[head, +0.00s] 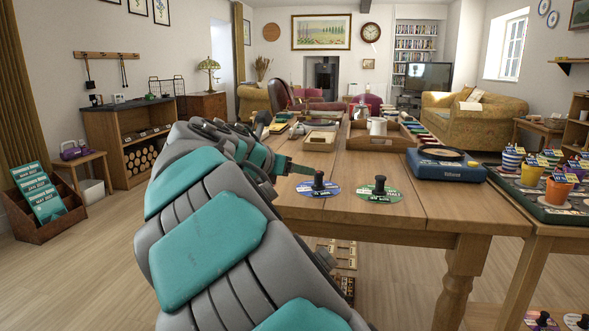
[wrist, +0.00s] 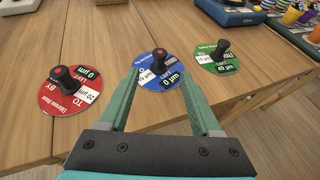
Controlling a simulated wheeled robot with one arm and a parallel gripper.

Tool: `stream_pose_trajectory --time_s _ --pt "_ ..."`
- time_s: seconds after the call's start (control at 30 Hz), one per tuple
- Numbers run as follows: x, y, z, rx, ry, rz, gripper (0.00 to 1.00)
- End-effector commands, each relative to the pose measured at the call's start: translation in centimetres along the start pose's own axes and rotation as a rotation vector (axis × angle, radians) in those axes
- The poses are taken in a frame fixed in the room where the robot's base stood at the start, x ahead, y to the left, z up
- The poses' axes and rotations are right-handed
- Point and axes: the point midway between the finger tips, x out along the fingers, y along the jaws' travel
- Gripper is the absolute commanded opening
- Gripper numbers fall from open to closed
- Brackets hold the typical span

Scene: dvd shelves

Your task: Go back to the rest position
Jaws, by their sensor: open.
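My gripper (wrist: 159,84) is open, with its two teal fingers reaching over the front of the wooden table (wrist: 130,30). A blue disc (wrist: 150,82) with a black knob lies flat on the table, in line with the gap between the fingers; I cannot tell whether they touch it. A red disc (wrist: 58,104) lies to its left and a green disc (wrist: 222,66) to its right. In the head view the blue disc (head: 318,194) and green disc (head: 379,197) show just right of my gripper (head: 297,170). My arm hides the red disc there.
A blue device (head: 447,168) and a wooden tray (head: 375,143) stand farther back on the table. Small colored pots, one of them orange (head: 558,192), stand on a right-hand table. A low shelf (head: 125,140) stands left; the floor (head: 95,265) between is clear.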

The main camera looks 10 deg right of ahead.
Motion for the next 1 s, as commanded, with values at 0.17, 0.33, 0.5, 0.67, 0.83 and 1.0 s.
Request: stream_pose_trajectory --time_s 0.17,0.33,0.5,0.67,0.83,1.0 --pt "0.8 -3.6 -0.4 0.135 0.053 -0.053 0.65" --pt "1.7 -13.4 -3.4 0.554 0.196 -0.223 0.65" --pt "-0.1 -22.9 -9.9 1.046 0.341 -0.468 0.65" --pt "-4.3 -29.2 -17.9 1.447 0.443 -0.765 0.65" --pt "-10.9 -33.2 -26.3 1.749 0.492 -1.126 0.65" --pt "-16.4 -34.9 -31.7 1.901 0.476 -1.406 0.65"
